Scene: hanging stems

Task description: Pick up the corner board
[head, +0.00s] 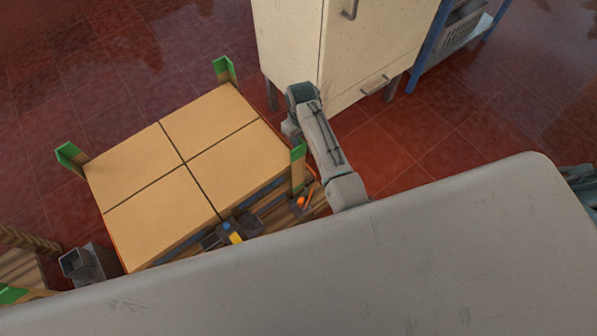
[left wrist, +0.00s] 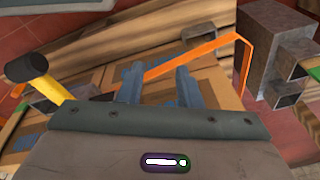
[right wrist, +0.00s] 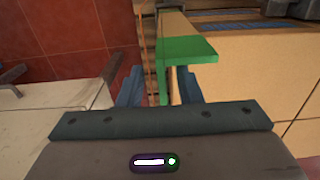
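Upright corner boards with green tops stand at corners of the boxed stack in the head view, at the far corner (head: 225,70), the left corner (head: 70,156) and the right corner (head: 298,168). My right gripper (head: 291,132) is just beyond the right corner board. In the right wrist view that board's green top (right wrist: 188,50) lies ahead of the right gripper (right wrist: 160,88), whose fingers are apart, with part of the board showing between them; I see no grip. My left gripper (left wrist: 160,88) has its fingers apart, with an orange strap (left wrist: 190,55) beyond them.
The tan cartons (head: 190,160) sit on a wooden pallet. A cream cabinet (head: 345,45) stands behind my right arm. A yellow-handled tool (left wrist: 48,85) and a grey metal box (left wrist: 272,45) lie near my left gripper. Red tiled floor is open at upper left.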

